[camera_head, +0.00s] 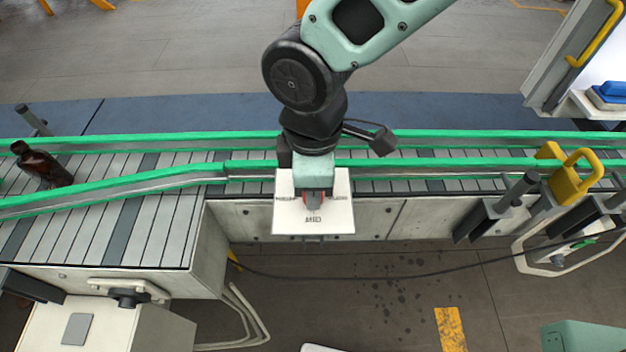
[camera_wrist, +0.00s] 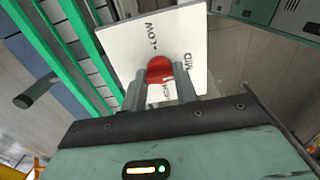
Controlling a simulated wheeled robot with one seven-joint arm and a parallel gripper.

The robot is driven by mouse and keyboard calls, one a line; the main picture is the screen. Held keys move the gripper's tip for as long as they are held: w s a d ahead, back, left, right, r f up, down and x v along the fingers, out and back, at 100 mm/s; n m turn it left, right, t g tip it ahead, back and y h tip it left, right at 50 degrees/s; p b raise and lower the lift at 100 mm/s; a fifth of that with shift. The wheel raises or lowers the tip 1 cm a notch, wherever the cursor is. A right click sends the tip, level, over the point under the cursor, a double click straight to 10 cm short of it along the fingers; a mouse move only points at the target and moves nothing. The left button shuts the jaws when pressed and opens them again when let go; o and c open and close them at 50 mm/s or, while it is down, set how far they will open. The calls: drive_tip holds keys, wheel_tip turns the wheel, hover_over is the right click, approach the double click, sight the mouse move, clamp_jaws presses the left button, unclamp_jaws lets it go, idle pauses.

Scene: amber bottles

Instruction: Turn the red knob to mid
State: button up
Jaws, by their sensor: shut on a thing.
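The red knob (camera_wrist: 159,69) sits on a white panel (camera_wrist: 130,45) with printed labels, including "LOW" and "MID". In the wrist view my gripper (camera_wrist: 160,88) is shut on the knob, with one finger on each side of it. In the head view the panel (camera_head: 335,217) is on the near side of the conveyor, and my gripper (camera_head: 313,192) reaches down over its middle. Only a little of the red knob (camera_head: 312,206) shows there. The knob's pointer is hard to make out, so its exact setting cannot be told.
Green conveyor rails (camera_head: 420,162) run across behind the panel. A dark amber bottle (camera_head: 45,166) is on the belt at the left. A yellow padlock-shaped part (camera_head: 568,185) and dark brackets (camera_head: 490,217) stand at the right. The floor in front is mostly clear, with a cable across it.

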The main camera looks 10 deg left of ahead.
drive_tip(key=o, duration=1)
drive_tip(key=shift+c, duration=0.2)
drive_tip(key=shift+r, duration=0.1)
wheel_tip(320, 180, up, 17)
drive_tip(key=b, duration=0.3)
drive_tip(key=shift+r, duration=0.15)
drive_tip(key=s+d+f+m+b, duration=0.2)
drive_tip(key=s+d+f+m, duration=0.1)
drive_tip(key=d+f+m, duration=0.3)
drive_tip(key=s+d+f+m+b, duration=0.2)
drive_tip(key=d+f+m, duration=0.5)
drive_tip(key=d, duration=0.8)
wheel_tip(320, 180, down, 4)
drive_tip(key=shift+s+r+y+b, duration=0.15)
drive_tip(key=shift+s+y+b, duration=0.15)
drive_tip(key=shift+s+b, duration=0.1)
